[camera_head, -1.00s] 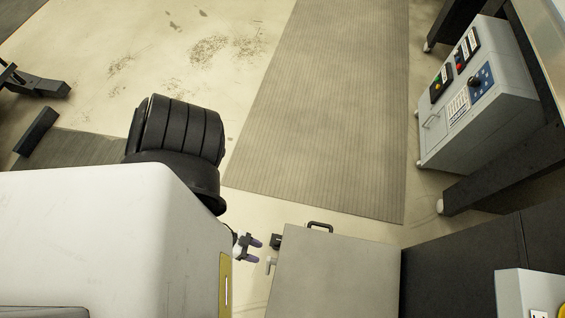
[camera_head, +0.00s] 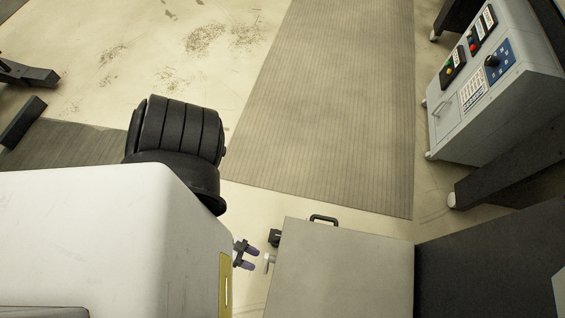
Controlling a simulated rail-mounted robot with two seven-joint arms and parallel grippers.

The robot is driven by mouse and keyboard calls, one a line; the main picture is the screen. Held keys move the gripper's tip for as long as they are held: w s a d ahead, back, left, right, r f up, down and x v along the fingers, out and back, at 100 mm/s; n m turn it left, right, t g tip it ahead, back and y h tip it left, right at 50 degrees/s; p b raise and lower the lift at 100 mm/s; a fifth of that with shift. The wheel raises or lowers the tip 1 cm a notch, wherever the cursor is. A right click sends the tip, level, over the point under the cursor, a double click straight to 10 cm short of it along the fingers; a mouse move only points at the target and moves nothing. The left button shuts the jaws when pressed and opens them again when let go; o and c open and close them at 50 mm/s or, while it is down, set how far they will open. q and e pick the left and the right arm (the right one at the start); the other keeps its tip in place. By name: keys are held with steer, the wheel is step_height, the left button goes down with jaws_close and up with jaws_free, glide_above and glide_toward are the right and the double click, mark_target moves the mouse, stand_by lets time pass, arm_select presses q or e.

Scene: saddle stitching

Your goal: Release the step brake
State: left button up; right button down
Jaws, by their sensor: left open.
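My left gripper (camera_head: 250,256) shows at the lower middle, just past the edge of my large white body part. The lever may be the brake, but I cannot tell. Contact between fingers and lever is not clear. My right gripper is not in view.
A grey control cabinet (camera_head: 500,90) with buttons and a knob stands at the upper right. A ribbed mat (camera_head: 330,110) lies on the floor beyond the step. A dark panel (camera_head: 490,255) borders the step's right side. Dark metal feet (camera_head: 25,75) stand at the left.

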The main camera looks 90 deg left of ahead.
mark_target(266, 266)
arm_select(q)
steer(key=shift+b+x, duration=0.8)
steer(key=shift+x, duration=2.35)
steer(key=shift+c, duration=0.2)
jaws_close()
